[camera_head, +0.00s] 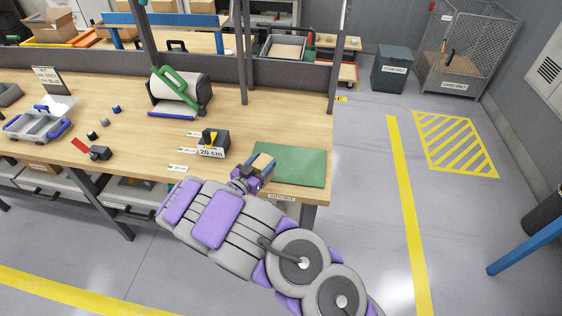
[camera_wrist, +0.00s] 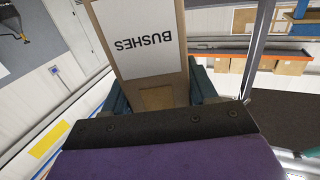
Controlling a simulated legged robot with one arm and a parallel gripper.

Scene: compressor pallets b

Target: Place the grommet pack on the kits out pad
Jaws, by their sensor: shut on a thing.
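My gripper (camera_head: 258,172) is shut on a small cardboard box (camera_head: 263,161) in the head view. In the wrist view the box (camera_wrist: 150,75) sits between the teal fingers and carries a white label reading BUSHES. No grommet marking shows on it. A green pad (camera_head: 290,167) lies flat on the right end of the workbench, with a small label on the bench edge in front of it, too small to read surely. My gripper and the box are at the pad's left edge; the height above the bench is hard to tell.
The pad's surface looks clear. Open floor lies to the right.

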